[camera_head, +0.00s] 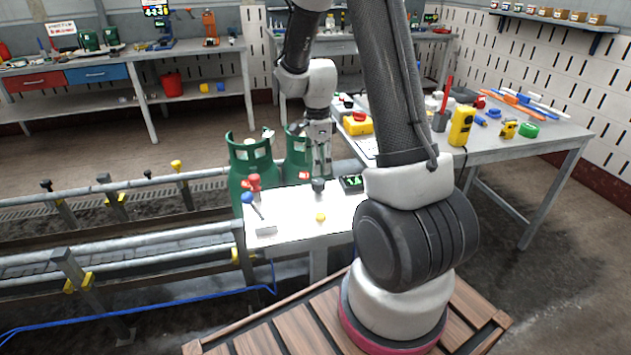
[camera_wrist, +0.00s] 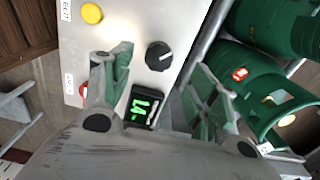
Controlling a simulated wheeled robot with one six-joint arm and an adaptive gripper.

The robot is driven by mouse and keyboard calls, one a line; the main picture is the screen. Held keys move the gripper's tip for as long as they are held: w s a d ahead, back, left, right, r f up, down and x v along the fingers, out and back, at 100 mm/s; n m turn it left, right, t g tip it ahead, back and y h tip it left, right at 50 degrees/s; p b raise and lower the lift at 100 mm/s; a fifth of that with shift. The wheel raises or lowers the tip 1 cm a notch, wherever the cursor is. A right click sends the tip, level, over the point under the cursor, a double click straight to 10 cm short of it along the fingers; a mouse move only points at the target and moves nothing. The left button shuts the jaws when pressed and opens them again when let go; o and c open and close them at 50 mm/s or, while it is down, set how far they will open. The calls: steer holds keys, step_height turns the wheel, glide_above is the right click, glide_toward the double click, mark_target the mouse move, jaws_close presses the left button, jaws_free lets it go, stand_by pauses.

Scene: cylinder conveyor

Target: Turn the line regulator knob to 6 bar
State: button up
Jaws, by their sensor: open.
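The line regulator knob is a dark round knob with a pale pointer mark (camera_wrist: 159,56) on the pale panel (camera_wrist: 128,32), between and beyond my gripper's fingers in the wrist view. In the head view the knob (camera_head: 318,185) stands on the white panel right below my gripper (camera_head: 321,172). My gripper (camera_wrist: 163,80) is open and empty, its two fingers wide apart. A small display with green digits (camera_wrist: 143,105) sits beside the knob; it also shows in the head view (camera_head: 352,183), where it seems to read 1.4. I cannot tell whether the fingers touch the knob.
A table with tools (camera_head: 560,140) is to the right, and conveyor rails (camera_head: 130,235) are to the left.

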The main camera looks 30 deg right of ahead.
mark_target(318, 181)
step_height(318, 181, down, 7)
steer(key=shift+r, duration=0.1)
stand_by(0.3)
steer(key=c, duration=1)
